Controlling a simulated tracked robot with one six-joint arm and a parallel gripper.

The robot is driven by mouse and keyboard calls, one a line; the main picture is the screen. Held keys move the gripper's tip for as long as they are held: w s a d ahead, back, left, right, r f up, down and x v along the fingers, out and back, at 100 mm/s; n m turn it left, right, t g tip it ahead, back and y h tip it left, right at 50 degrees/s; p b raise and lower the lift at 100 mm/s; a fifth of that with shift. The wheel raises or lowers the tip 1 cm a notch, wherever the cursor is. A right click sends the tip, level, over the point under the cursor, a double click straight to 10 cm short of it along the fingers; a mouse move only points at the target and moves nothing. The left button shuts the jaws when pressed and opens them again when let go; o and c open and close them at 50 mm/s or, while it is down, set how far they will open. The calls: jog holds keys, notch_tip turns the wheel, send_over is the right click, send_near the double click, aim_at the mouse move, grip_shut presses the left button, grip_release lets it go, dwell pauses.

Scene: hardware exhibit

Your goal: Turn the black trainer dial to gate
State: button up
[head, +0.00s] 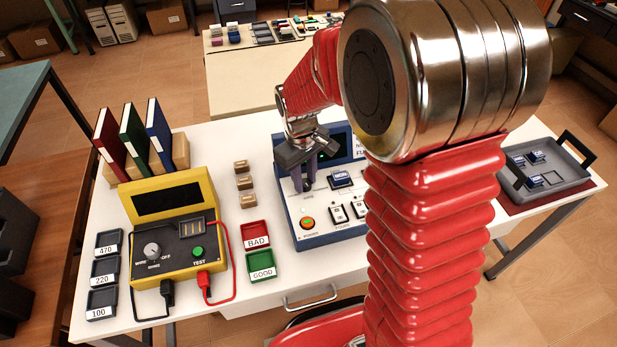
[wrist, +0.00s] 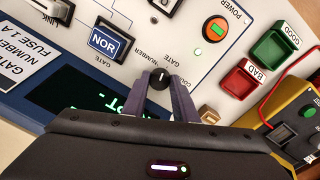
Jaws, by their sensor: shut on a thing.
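The trainer (head: 310,220) is a blue box with a pale sloping panel in the middle of the white table. Its small black dial (wrist: 159,82) sits on the panel, with a short light pointer mark. My gripper (head: 304,184) is lowered to the panel. In the wrist view my gripper (wrist: 160,90) has its two grey-purple fingers on either side of the dial, shut on it. The mark points roughly up in the wrist view, towards small printed labels, one reading GATE. I cannot tell exactly which label it meets. In the head view the fingers hide the dial.
A block marked NOR (wrist: 106,42) sits on the panel close to the dial. A lit orange-and-green power button (head: 307,223) and switches lie nearer the front. Left are BAD (head: 256,235) and GOOD trays and a yellow tester (head: 178,225); right is a grey tray (head: 560,172).

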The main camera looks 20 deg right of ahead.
jog(key=shift+w+a+r+m, duration=0.1)
jog(key=shift+w+m, duration=0.15)
jog(key=shift+m, duration=1.05)
jog(key=o, duration=0.8)
jog(key=shift+c, duration=0.2)
jog(key=shift+o, duration=1.4)
jog(key=shift+s, duration=0.1)
notch_tip(320, 180, up, 14)
jog(key=shift+s+a+f, duration=0.15)
jog(key=shift+a+f, duration=0.05)
jog(key=shift+a, duration=0.15)
